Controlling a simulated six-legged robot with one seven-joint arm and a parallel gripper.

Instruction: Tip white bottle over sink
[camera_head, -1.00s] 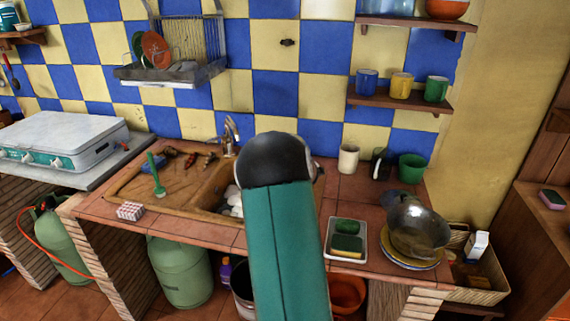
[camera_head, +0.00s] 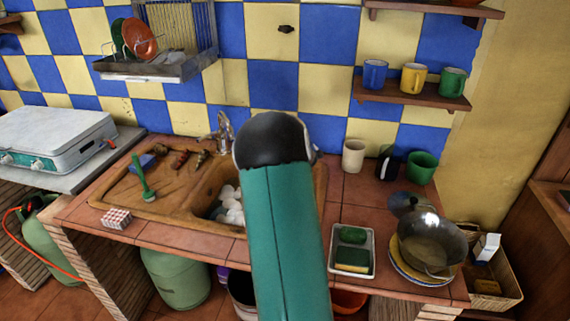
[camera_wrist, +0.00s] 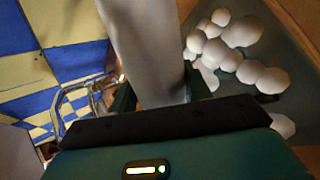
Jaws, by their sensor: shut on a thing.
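A smooth pale white bottle (camera_wrist: 145,45) fills the upper middle of the wrist view, and its far end runs out of the picture. My gripper (camera_wrist: 160,98) is shut on it. In the head view my teal arm hides both gripper and bottle. The sink's brown basin (camera_head: 205,188) lies just left of my arm, with a pile of white round objects (camera_head: 232,202) inside. These white rounds (camera_wrist: 238,42) also show right of the bottle in the wrist view. I cannot tell the bottle's exact tilt.
A metal tap (camera_head: 223,130) stands behind the basin. Right of my arm are a sponge tray (camera_head: 353,268), a cream cup (camera_head: 353,156), a green cup (camera_head: 421,168) and a metal pan (camera_head: 432,240) on plates.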

